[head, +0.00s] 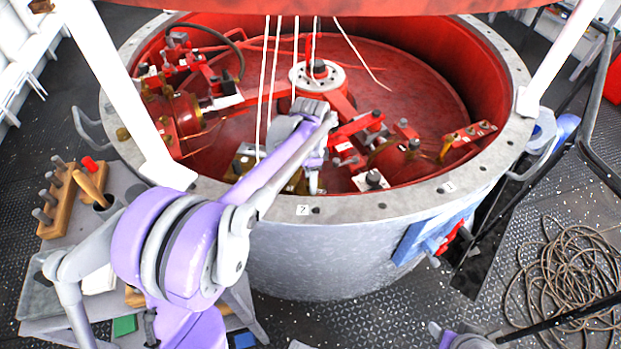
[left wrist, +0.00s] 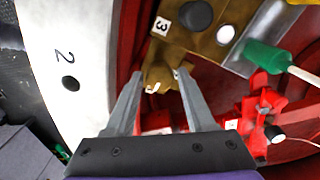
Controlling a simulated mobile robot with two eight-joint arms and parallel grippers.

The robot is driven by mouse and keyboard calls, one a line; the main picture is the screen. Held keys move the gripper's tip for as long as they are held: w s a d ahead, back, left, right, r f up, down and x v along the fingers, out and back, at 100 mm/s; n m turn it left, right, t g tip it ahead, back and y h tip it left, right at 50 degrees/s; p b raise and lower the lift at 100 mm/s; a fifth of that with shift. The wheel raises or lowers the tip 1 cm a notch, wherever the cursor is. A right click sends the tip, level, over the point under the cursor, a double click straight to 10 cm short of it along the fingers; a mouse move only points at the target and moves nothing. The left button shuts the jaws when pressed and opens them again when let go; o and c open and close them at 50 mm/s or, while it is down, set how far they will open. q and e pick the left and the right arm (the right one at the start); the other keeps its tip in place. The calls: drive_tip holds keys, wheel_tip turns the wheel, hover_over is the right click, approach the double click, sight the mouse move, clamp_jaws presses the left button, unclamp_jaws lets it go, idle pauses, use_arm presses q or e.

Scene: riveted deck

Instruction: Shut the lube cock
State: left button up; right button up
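A brass fitting with a small white mark (left wrist: 158,76), which looks like the lube cock, sits on a brass block (left wrist: 205,38) inside the red drum in the left wrist view. My left gripper (left wrist: 160,73) has its two fingers apart, with the tips on either side of this fitting; I cannot tell whether they touch it. In the head view my left gripper (head: 313,188) points down inside the drum's near rim, and my arm hides much of the brass part (head: 243,162). My right gripper is not in view.
The drum's grey rim (head: 385,205) runs close to my left arm. White lines (head: 277,75) hang into the drum. A green-ended white rod (left wrist: 262,57) and a red fitting (left wrist: 262,112) are right of my fingers. Coiled rope (head: 565,280) lies on the deck.

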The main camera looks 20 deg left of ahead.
use_arm(q)
wheel_tip(320, 180, up, 11)
drive_tip(key=p, duration=0.1)
idle(0.4)
drive_tip(key=shift+f, duration=0.1)
drive_tip(key=s+d+f+n+t+p, duration=0.1)
drive_tip(key=s+n+p, duration=0.1)
drive_tip(key=s, duration=0.5)
drive_tip(key=s+d+n+t+p, duration=0.2)
drive_tip(key=s+n, duration=0.2)
drive_tip(key=s, duration=0.4)
drive_tip(key=s+d+f+n+t+p, duration=0.1)
drive_tip(key=s+d+n+t, duration=0.1)
drive_tip(key=s+n, duration=0.2)
drive_tip(key=s, duration=0.3)
drive_tip(key=shift+s+d+f+p, duration=0.2)
drive_tip(key=shift+s+f+p, duration=0.1)
drive_tip(key=shift+p, duration=0.1)
